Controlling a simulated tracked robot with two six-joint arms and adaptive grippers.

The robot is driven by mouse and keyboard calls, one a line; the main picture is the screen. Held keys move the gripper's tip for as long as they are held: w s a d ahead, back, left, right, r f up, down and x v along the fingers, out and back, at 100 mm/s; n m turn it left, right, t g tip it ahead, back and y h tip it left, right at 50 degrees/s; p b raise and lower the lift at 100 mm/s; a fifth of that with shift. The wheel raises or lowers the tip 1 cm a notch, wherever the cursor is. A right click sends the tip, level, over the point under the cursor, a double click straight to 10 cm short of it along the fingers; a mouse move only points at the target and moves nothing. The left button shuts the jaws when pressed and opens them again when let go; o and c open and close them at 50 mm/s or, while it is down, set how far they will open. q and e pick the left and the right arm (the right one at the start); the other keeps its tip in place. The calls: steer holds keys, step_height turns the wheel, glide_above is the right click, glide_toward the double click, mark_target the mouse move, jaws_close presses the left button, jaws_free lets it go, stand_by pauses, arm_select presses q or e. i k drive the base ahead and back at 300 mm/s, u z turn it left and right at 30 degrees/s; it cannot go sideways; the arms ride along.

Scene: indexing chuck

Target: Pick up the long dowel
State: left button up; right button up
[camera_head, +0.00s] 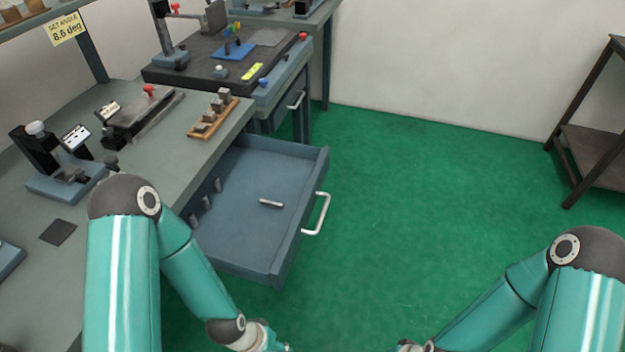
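A short-looking metal rod (271,203), likely the long dowel, lies on the floor of the open blue-grey drawer (288,250). Several small grey pegs (206,203) sit along the drawer's left side; their lengths are hard to compare. My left gripper (272,346) is at the bottom edge, below and apart from the drawer, with its fingers mostly cut off. My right gripper (403,347) is also at the bottom edge, further right and mostly cut off. I cannot see whether either gripper is open or shut.
The drawer's front carries a white handle (317,214). The workbench (150,200) above it holds fixtures and a wooden block (213,118) with metal pieces. A dark shelf (595,150) stands at the right. The green floor (420,190) between is clear.

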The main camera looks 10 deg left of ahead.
mark_target(264, 201)
steer(key=u, duration=1.3)
steer(key=k, duration=0.7)
steer(key=z, duration=0.5)
steer(key=i, duration=1)
steer(key=z, duration=0.1)
